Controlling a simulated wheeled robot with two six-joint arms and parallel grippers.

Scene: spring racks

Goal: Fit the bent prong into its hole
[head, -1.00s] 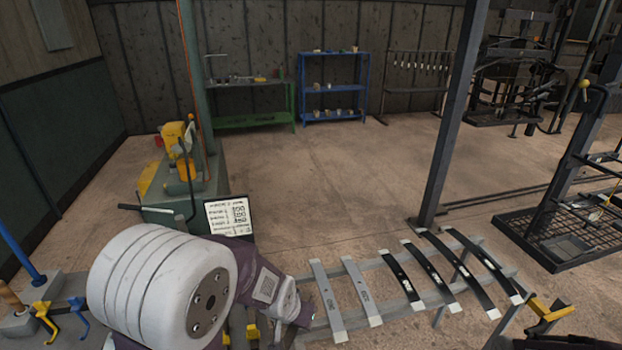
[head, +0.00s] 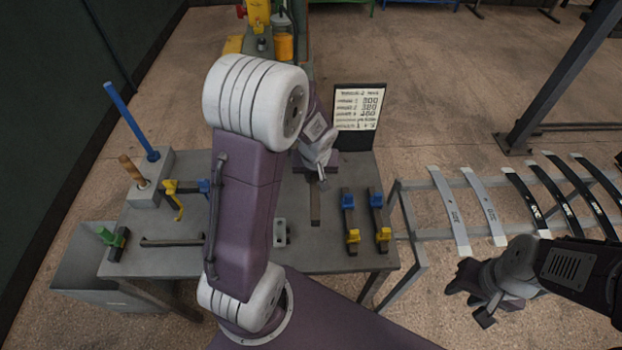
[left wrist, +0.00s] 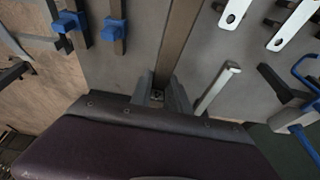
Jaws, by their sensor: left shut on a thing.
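My left gripper (head: 318,182) points down over the grey workbench, its jaws shut on a brown-grey flat bar (head: 316,208). In the left wrist view the bar (left wrist: 178,45) runs up from between the fingers (left wrist: 162,97). A separate silver-ended bar (left wrist: 217,88) lies beside the fingers. A dark bar with a bent end (head: 172,242) lies at the bench's left front. A pale plate with holes (head: 280,232) lies left of the held bar; two plates show in the wrist view (left wrist: 233,12). I cannot tell which hole matches the prong. My right gripper (head: 469,298) is open and empty.
Two bars with yellow and blue clamps (head: 348,220) lie right of the held bar. A block (head: 150,183) with blue and brown rods stands left, near a yellow-and-blue tool (head: 177,192). A sign (head: 357,110) stands behind. A rack of leaf springs (head: 450,208) is at right.

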